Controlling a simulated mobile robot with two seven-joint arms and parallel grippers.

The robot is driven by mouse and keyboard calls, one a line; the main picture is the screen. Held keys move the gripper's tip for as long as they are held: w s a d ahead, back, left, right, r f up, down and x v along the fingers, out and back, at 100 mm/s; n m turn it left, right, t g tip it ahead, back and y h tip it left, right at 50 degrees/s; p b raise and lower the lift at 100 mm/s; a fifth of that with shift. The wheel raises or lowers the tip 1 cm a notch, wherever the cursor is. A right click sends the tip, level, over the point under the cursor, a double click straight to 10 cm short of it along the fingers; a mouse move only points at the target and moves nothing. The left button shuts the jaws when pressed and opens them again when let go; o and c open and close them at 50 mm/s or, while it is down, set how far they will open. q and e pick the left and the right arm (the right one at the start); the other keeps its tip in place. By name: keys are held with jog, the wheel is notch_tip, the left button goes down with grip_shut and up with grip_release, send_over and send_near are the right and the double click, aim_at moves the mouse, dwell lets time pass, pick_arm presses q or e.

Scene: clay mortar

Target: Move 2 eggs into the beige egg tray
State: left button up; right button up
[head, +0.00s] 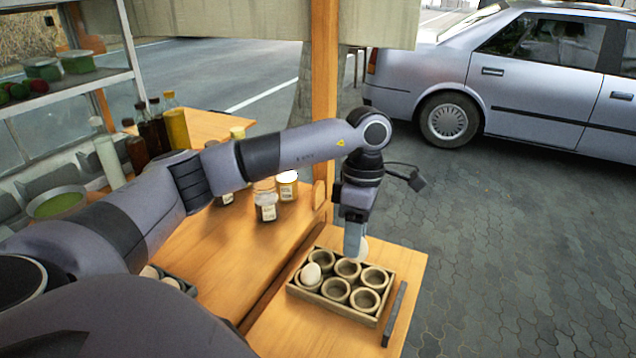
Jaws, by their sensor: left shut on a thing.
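The beige egg tray (337,307) sits on the wooden table and has several round cups. One white egg (311,272) rests in a cup on its left side; the other cups that show look empty. My left gripper (354,248) points down above the back edge of the tray and is shut on a white egg (363,247), partly hidden by the fingers. More eggs (150,272) sit in a dark container at the lower left, mostly hidden behind my arm. My right gripper is not in view.
A dark bar (394,314) lies on the table right of the tray. Jars (266,203) and bottles (176,125) stand farther back on the wooden counter. A wooden post (324,90) rises behind my left gripper. Paved ground lies beyond the table.

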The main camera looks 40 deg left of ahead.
pick_arm(q)
jog(key=w+a+r+n+t+p, duration=0.1)
jog(key=a+r+n+t, duration=0.1)
jog(key=a+n, duration=0.65)
jog(key=w+a+r+n+t, duration=0.1)
jog(key=a+r+n, duration=0.2)
jog(key=n, duration=1.1)
notch_tip(320, 180, down, 10)
jog(key=b, duration=0.4)
jog(key=shift+d+f+h, duration=0.15)
jog(key=shift+f+h, duration=0.1)
jog(key=shift+h, duration=0.05)
jog(key=shift+f, duration=0.1)
jog(key=shift+f+b, duration=0.7)
jog(key=shift+f, duration=0.15)
jog(key=shift+f+b, duration=1.45)
jog(key=shift+f, duration=0.95)
dwell(0.7)
